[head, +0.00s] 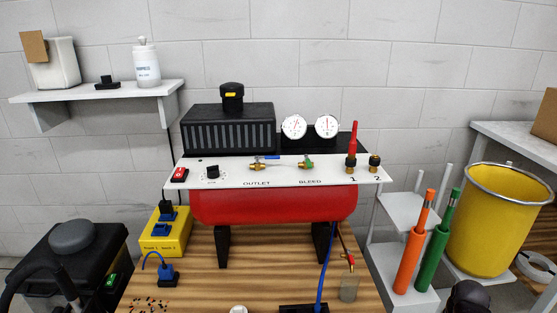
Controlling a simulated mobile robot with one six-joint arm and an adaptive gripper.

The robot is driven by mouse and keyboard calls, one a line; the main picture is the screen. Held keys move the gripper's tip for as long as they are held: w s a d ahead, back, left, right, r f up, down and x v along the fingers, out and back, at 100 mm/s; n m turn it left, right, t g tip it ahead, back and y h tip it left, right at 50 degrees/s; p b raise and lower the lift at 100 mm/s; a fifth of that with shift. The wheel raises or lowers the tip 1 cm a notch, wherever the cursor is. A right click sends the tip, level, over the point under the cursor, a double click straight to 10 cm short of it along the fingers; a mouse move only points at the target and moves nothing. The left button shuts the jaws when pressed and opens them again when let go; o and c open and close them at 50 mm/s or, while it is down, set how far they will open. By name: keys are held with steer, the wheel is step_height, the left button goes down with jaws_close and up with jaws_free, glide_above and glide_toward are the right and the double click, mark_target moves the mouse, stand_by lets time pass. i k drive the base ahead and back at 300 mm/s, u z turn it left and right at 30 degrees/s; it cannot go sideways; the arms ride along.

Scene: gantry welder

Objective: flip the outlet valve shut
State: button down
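The outlet valve (256,166) is a small brass valve on the white panel (225,178) of the red compressor, above the printed word OUTLET. Its blue lever (270,158) points to the right, roughly level along the panel. To its right is the brass bleed valve (307,164) with a green handle, above the word BLEED. My gripper does not show in the head view.
Two round gauges (294,127) stand behind the panel. A red switch (180,175) and dial (212,172) sit left; brass outlets 1 and 2 (374,163) sit right, one with a red plug upright. The red tank (275,206) stands on a wooden bench (200,268).

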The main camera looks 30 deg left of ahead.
mark_target(256, 158)
steer(key=k, duration=0.85)
steer(key=u, duration=1.15)
steer(key=i, duration=0.5)
steer(key=z, duration=0.15)
